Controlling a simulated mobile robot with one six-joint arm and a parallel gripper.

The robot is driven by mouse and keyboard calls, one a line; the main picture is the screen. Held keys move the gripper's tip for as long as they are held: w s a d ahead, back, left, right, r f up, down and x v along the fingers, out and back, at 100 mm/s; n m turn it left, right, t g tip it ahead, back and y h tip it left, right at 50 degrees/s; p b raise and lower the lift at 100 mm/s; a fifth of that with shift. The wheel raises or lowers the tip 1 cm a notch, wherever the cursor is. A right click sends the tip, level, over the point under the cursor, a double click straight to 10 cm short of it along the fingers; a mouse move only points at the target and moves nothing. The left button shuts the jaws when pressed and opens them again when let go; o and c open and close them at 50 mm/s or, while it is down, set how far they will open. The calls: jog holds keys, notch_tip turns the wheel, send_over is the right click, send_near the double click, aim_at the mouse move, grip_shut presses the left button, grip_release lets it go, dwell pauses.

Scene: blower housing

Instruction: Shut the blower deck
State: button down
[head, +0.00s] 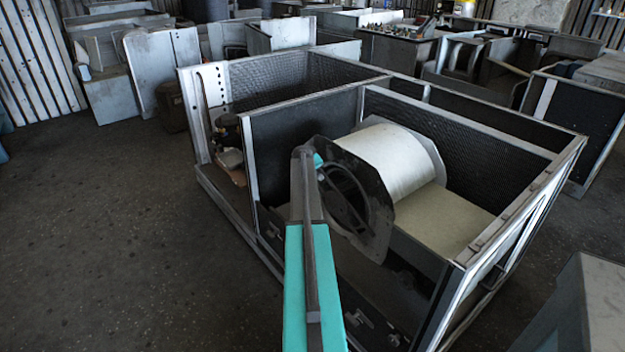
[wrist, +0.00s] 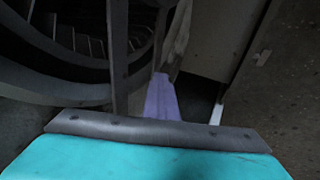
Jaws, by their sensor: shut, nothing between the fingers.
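The blower (head: 385,160) sits inside the open front right bay of the metal housing. It has a pale drum and a dark end plate (head: 378,235) with a round opening, tilted and facing front left. I cannot tell which part is the deck. My gripper (head: 318,160) is at the upper left of the end plate, mostly hidden behind my arm. In the wrist view, the shut, empty gripper (wrist: 161,98) points just right of the blower's round, slatted opening (wrist: 75,45). I cannot tell whether it touches anything.
The housing's metal divider (head: 295,145) stands left of the blower. A pale panel (head: 440,218) lies on the bay floor at right. Dark floor (head: 110,240) is open at left. Other metal cabinets (head: 160,65) stand behind, and a grey block (head: 585,310) is at the lower right.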

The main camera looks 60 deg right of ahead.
jog(key=shift+s+d+r, duration=0.25)
jog(key=shift+s+d, duration=0.05)
jog(key=shift+d, duration=0.3)
jog(key=shift+w+a, duration=0.1)
jog(key=a+r+b, duration=0.2)
jog(key=a+r, duration=0.5)
jog(key=a, duration=0.3)
jog(key=shift+a+r, duration=0.25)
dwell(0.5)
